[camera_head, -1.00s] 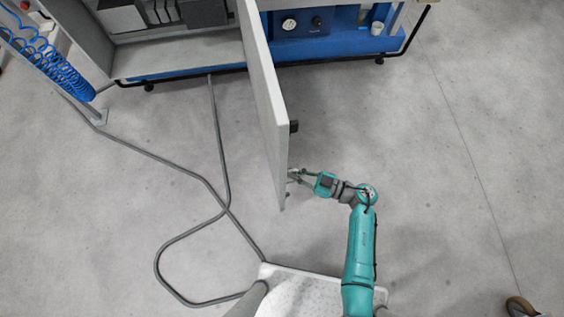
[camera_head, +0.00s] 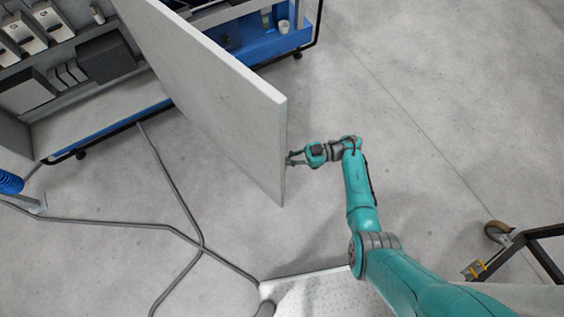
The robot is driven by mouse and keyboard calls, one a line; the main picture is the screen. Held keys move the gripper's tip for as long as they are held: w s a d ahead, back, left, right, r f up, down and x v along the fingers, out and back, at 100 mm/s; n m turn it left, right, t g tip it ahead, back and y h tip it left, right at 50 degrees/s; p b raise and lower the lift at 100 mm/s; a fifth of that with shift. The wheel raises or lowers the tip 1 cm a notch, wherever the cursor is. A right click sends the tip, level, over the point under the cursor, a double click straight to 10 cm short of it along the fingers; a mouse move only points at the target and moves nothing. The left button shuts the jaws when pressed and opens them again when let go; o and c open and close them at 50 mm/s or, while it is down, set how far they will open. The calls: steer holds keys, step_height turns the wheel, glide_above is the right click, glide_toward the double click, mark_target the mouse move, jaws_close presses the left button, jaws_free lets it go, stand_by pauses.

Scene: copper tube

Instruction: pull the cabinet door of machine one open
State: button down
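The cabinet door (camera_head: 215,95) is a large light-grey panel. It stands swung well out from the cabinet (camera_head: 100,115), whose interior shows open to the left of it. My gripper (camera_head: 290,158) is at the right side of the door's free edge, low in front of it. Its two fingers look spread apart, with nothing seen between them. The fingertips are at or very close to the panel; I cannot tell whether they touch. No handle shows on the door's visible side.
Grey cables (camera_head: 180,190) lie across the floor at left, running to my base. A black-framed cart with a caster (camera_head: 498,232) stands at lower right. A blue bench section (camera_head: 265,45) is behind the door. The floor at right is mostly clear.

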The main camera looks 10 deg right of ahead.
steer(key=shift+s+d+f, duration=0.1)
steer(key=shift+s, duration=0.05)
steer(key=c, duration=1.2)
jaws_free()
steer(key=shift+c, duration=0.2)
steer(key=shift+d, duration=0.1)
steer(key=d, duration=1.1)
steer(key=shift+w+d, duration=0.35)
steer(key=shift+d, duration=0.05)
